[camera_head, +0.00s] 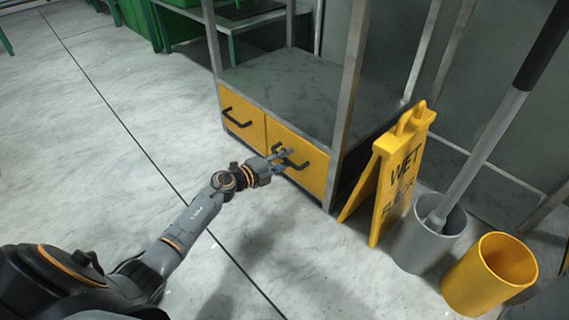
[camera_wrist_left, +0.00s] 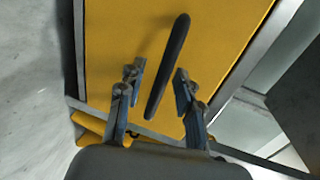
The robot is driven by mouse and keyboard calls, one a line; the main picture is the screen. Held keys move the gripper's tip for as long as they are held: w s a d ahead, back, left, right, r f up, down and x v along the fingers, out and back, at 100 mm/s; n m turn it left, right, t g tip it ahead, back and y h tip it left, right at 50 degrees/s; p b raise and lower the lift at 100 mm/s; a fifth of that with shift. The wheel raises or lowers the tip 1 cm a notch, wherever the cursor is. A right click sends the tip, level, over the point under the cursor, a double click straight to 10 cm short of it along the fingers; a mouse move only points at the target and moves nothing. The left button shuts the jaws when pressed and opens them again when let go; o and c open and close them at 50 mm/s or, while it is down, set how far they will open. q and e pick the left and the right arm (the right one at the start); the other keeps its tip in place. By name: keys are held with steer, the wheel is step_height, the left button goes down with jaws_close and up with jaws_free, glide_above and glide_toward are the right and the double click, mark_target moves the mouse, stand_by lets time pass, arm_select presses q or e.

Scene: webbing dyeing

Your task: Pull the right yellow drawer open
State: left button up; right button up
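The right yellow drawer (camera_head: 308,168) is in the low metal cabinet in the head view, and its front looks flush with the frame. Its black bar handle (camera_head: 293,162) is partly hidden by my left gripper (camera_head: 281,159). In the left wrist view, the drawer front (camera_wrist_left: 215,40) fills the middle, and the black handle (camera_wrist_left: 168,65) runs at a slant between the fingers of my left gripper (camera_wrist_left: 157,90). The fingers are open on both sides of the handle, with gaps visible. My right gripper is not in view.
The left yellow drawer (camera_head: 242,117) with its own black handle is beside it. A yellow wet-floor sign (camera_head: 396,175) stands close to the cabinet's right side. A grey bin (camera_head: 425,240) and a yellow bin (camera_head: 490,274) stand front right. The floor before the drawers is clear.

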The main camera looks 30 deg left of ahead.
arm_select(q)
steer(key=shift+w, duration=0.15)
steer(key=shift+c, duration=0.2)
jaws_close()
steer(key=f+p+v, duration=0.2)
steer(key=p+v, duration=0.1)
steer(key=v, duration=0.9)
steer(key=s+f+p+v, duration=0.1)
steer(key=f+p+v, duration=0.2)
steer(key=v, duration=1)
steer(key=shift+a+p, duration=0.3)
steer(key=shift+p, duration=0.2)
steer(key=shift+o, duration=0.2)
jaws_free()
